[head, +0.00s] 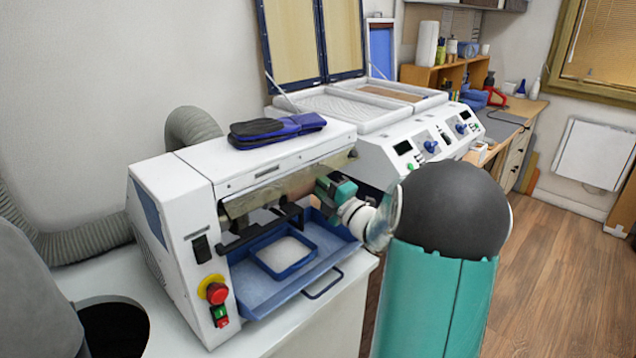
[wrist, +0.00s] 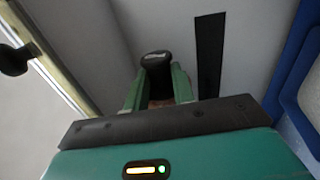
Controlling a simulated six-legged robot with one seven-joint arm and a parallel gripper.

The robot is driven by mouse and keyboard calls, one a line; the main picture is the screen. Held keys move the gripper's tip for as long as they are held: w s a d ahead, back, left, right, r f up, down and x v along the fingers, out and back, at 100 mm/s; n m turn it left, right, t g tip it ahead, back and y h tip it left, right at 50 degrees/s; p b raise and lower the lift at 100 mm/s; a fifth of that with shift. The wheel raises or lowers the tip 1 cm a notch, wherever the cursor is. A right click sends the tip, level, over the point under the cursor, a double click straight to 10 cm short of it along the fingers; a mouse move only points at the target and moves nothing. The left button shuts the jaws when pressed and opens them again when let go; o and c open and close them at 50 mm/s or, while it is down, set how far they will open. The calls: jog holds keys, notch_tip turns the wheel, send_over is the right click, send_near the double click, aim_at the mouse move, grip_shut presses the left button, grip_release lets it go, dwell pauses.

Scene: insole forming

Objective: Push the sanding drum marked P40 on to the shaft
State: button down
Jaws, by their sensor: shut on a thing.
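The white sanding machine (head: 175,200) stands on the bench in the head view, with its front open under a hood. My gripper (head: 324,188) reaches into this opening from the right. In the wrist view my gripper (wrist: 157,80) has its two green fingers closed on a dark, rounded piece (wrist: 155,59), seemingly the sanding drum. A small pale mark shows on its top, too small to read. Dark bar-like parts (head: 262,229) cross the machine opening; I cannot tell which is the shaft. A dark knob (wrist: 12,60) shows at the wrist view's upper left. The drum is hidden in the head view.
A blue tray (head: 328,262) with a smaller blue-rimmed tray (head: 286,273) lies below my gripper. Blue and black insoles (head: 275,130) rest on the machine's top. A red stop button (head: 217,293) is on its front. A white press (head: 385,150) stands behind. The floor at right is clear.

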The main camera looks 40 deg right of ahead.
jog(key=shift+a, duration=0.8)
dwell(1.5)
jog(key=c, duration=1.1)
grip_release()
jog(key=shift+a, duration=0.1)
jog(key=shift+o, duration=0.5)
jog(key=shift+o, duration=0.8)
jog(key=shift+s, duration=0.1)
jog(key=s+d, duration=0.1)
jog(key=s, duration=0.8)
jog(key=shift+s+r, duration=0.25)
jog(key=shift+s, duration=0.05)
jog(key=shift+d, duration=0.1)
